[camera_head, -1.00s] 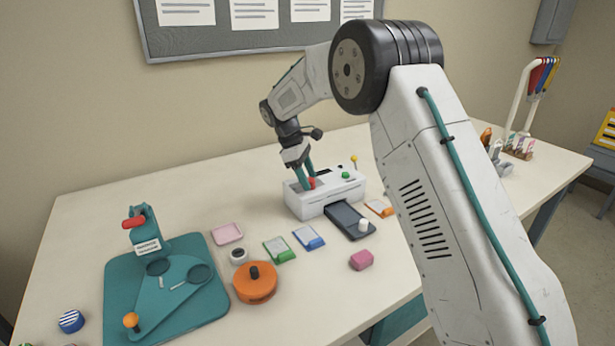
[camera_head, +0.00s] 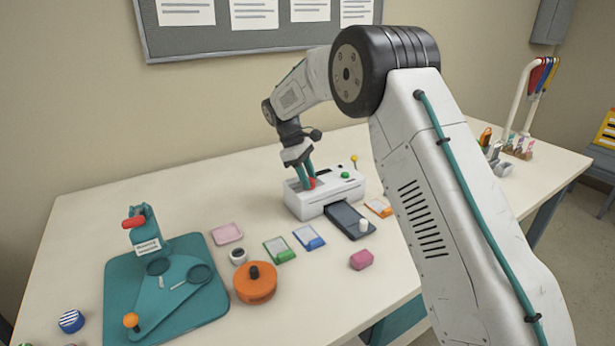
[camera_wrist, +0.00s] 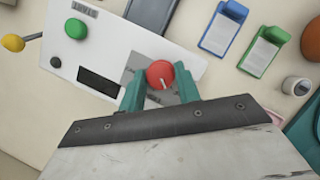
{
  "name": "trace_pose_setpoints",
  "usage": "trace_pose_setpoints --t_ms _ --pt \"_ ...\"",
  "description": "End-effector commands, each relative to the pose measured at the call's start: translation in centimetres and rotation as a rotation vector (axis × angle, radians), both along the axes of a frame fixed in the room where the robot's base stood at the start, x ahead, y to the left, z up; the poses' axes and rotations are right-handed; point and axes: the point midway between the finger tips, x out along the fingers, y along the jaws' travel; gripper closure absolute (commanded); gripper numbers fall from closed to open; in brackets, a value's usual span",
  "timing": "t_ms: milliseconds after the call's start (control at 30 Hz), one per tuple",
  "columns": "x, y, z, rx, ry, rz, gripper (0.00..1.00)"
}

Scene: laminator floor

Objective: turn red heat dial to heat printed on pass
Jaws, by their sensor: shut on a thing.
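The white laminator (camera_head: 322,192) stands on the table, with a green button (camera_head: 345,175) on its top and a yellow-tipped lever (camera_head: 354,160) at its far end. The red heat dial (camera_wrist: 160,74) sits on the laminator's top and carries a pale pointer line. My gripper (camera_wrist: 160,88) is shut on the dial, one teal finger on each side; the head view shows it reaching down from above. A label lies around the dial, but its words are partly covered by my fingers and too small to read. The dark tray (camera_head: 350,220) extends from the laminator's front.
Blue (camera_head: 308,238), green (camera_head: 279,249) and orange (camera_head: 379,208) passes, a pink block (camera_head: 361,260) and an orange round tool (camera_head: 255,283) lie in front. A teal press (camera_head: 165,280) stands left. The table behind the laminator's left is clear.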

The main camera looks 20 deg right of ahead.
Motion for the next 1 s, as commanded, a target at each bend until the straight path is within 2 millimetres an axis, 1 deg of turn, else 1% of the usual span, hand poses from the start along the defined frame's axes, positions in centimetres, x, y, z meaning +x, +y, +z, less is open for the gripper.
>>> trace_pose_setpoints --t_ms 600,800,1000 --pt "0.28 -0.36 0.02 0.0 -0.001 -0.558 0.9" --pt "0.31 -0.44 0.03 0.001 -0.003 -0.714 0.9" --pt "0.32 -0.48 0.05 0.0 -0.004 -0.825 0.9"
